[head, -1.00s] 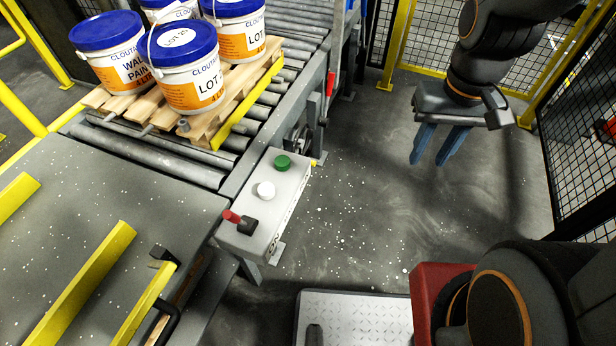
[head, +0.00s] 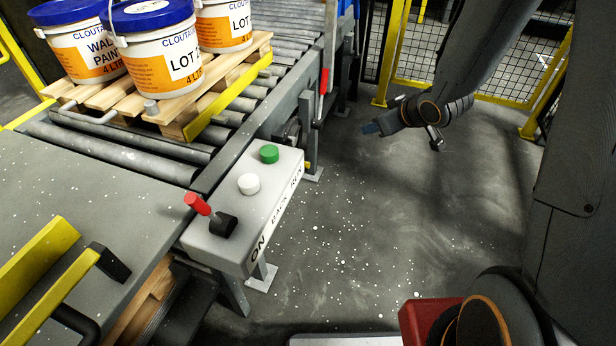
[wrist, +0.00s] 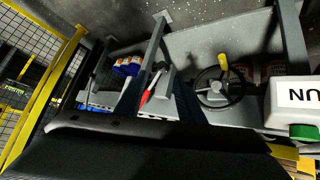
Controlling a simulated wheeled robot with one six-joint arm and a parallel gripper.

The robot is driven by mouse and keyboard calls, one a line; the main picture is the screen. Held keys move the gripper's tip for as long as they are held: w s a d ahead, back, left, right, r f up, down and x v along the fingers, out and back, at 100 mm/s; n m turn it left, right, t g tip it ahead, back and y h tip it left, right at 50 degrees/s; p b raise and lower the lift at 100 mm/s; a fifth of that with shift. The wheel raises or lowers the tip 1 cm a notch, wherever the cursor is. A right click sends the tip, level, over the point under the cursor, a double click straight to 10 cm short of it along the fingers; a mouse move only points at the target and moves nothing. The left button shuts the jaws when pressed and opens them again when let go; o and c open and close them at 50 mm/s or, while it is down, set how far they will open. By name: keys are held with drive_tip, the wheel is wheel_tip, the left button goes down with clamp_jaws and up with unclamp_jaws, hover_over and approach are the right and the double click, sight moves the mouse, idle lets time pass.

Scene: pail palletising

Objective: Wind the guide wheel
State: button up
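The guide wheel is a black spoked handwheel (wrist: 217,87) with a yellow knob (wrist: 223,63), right of centre in the wrist view. In the head view only a dark edge of the wheel (head: 292,129) shows under the conveyor's side, behind the button box. My gripper (head: 371,128) is to the right of the wheel, over open floor and apart from it. Its blue fingers point left toward the conveyor side and are seen edge-on, so the gap between them is hidden. Nothing shows held in it.
A grey control box (head: 240,215) with a red lever, white button and green button stands in front of the wheel. Pails stand on a wooden pallet (head: 180,112) on the roller conveyor. A red-handled lever (wrist: 149,93) is left of the wheel. Yellow-framed mesh fencing (head: 480,95) closes the back.

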drive_tip(key=w+a+f+n+y+b, duration=0.35)
drive_tip(key=a+f+y+b, duration=0.3)
drive_tip(key=f+b, duration=0.35)
drive_tip(key=n+g+y+b, duration=0.2)
drive_tip(key=n+y+b, duration=0.1)
drive_tip(key=y+b, duration=0.4)
approach(308, 165)
drive_tip(key=w+a+f, duration=0.1)
drive_tip(key=w+a, duration=0.1)
drive_tip(key=shift+s+b+x, duration=0.2)
drive_tip(key=shift+b+x, duration=0.75)
drive_tip(key=shift+x, duration=2.9)
drive_tip(key=shift+r, duration=0.1)
clamp_jaws()
